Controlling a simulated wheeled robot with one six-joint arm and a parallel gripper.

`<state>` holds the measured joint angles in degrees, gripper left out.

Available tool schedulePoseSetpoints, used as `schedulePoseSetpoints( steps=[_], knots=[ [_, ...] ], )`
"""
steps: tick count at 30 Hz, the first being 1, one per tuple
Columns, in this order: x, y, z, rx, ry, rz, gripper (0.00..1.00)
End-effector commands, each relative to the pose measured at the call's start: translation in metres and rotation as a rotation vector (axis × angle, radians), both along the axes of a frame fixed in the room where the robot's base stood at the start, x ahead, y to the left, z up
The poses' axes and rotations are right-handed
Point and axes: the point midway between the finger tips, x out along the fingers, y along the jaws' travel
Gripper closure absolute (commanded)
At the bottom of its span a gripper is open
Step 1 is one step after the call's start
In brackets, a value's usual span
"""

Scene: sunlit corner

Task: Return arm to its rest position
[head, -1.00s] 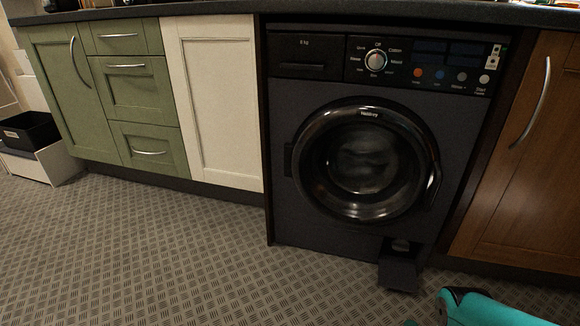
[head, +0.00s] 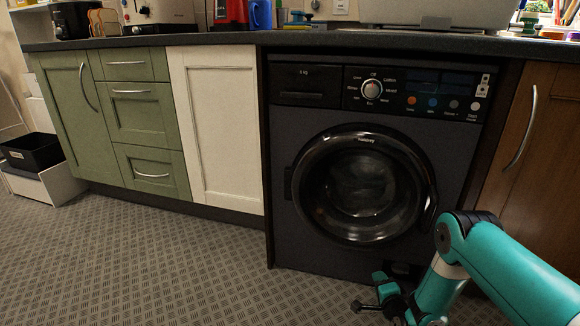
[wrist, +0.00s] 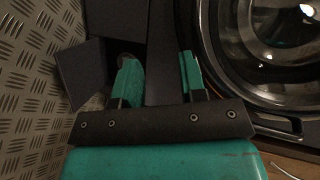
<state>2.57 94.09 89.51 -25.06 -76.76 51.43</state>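My gripper (head: 368,292) is low in front of the dark washing machine (head: 285,225), at the lower right of the head view. The teal arm reaches in from the right edge. In the wrist view my gripper (wrist: 158,68) has its two teal fingers apart, with nothing held between them. Beyond the fingers is the machine's lower front, with a small dark flap (wrist: 88,72) standing out from it and a round part partly hidden by the left finger. In the head view my arm covers most of that flap area.
The round washer door (head: 362,190) is shut. Green drawers (head: 148,120), a white cabinet (head: 218,130) and a brown cabinet (head: 520,170) flank the machine. The worktop (head: 330,40) holds several items. The patterned floor (head: 170,270) at the left is clear.

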Motion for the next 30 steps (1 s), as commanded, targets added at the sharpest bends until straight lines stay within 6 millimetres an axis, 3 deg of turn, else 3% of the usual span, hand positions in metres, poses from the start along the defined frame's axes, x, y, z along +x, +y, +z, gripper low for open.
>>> schedulePoseSetpoints(
  steps=[1, 5, 8, 11, 17, 21, 25, 30],
  knots=[
    [0.018, 0.014, 0.036, -0.029, 0.021, 0.060, 0.62],
    [0.036, 0.051, 0.110, -0.124, 0.110, 0.236, 0.62],
    [0.034, 0.079, 0.167, -0.204, 0.172, 0.377, 0.62],
    [0.018, 0.104, 0.224, -0.289, 0.224, 0.522, 0.62],
    [-0.049, 0.142, 0.328, -0.471, 0.310, 0.823, 0.62],
    [-0.119, 0.155, 0.389, -0.606, 0.355, 1.037, 0.62],
    [-0.192, 0.156, 0.432, -0.729, 0.390, 1.228, 0.62],
    [-0.271, 0.145, 0.461, -0.854, 0.425, 1.423, 0.62]
  ],
)
